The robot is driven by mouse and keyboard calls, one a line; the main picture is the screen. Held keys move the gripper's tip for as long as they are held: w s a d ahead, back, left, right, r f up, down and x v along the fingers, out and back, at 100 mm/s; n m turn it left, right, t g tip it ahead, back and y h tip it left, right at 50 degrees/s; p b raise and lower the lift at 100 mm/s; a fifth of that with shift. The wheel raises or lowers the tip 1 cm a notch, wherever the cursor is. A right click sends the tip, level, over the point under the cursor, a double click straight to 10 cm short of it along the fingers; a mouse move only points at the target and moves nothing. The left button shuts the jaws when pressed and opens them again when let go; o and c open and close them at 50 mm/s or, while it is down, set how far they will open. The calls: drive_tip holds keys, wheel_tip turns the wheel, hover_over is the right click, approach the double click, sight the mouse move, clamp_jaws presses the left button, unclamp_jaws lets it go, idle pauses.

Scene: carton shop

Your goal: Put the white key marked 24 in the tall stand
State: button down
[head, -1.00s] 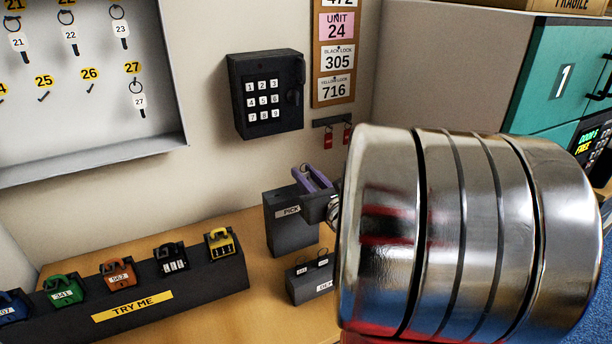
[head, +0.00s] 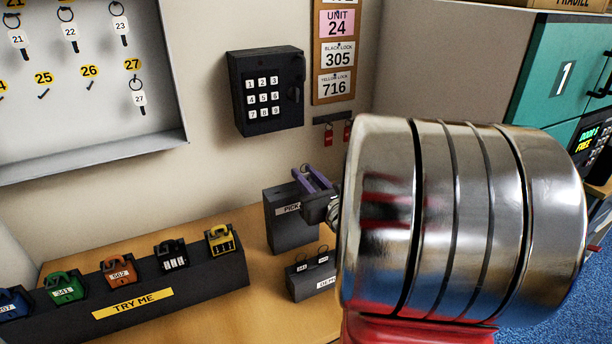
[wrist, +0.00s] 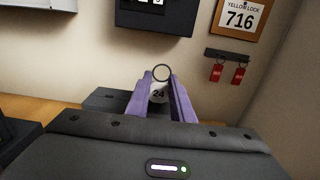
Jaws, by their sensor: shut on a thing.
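My gripper (head: 312,179) has purple fingers and is shut on the white key marked 24 (wrist: 158,95). The key's white tag sits between the fingers in the wrist view, with its dark ring standing above them. The tall stand (head: 288,232) is a dark grey block with a label that reads PICK in part. In the head view my fingers are at the top of this stand. I cannot tell whether the key touches it. The key's lower part is hidden by the gripper in the wrist view.
A low dark stand (head: 305,284) with two rings stands in front of the tall one. A dark rack (head: 200,288) of several coloured locks is at left. A keypad box (head: 240,115) and a hook rail with red tags (head: 329,119) are on the wall behind.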

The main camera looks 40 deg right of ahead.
drive_tip(key=c, duration=1.5)
unclamp_jaws()
drive_tip(key=shift+o, duration=0.2)
drive_tip(key=shift+r, duration=0.1)
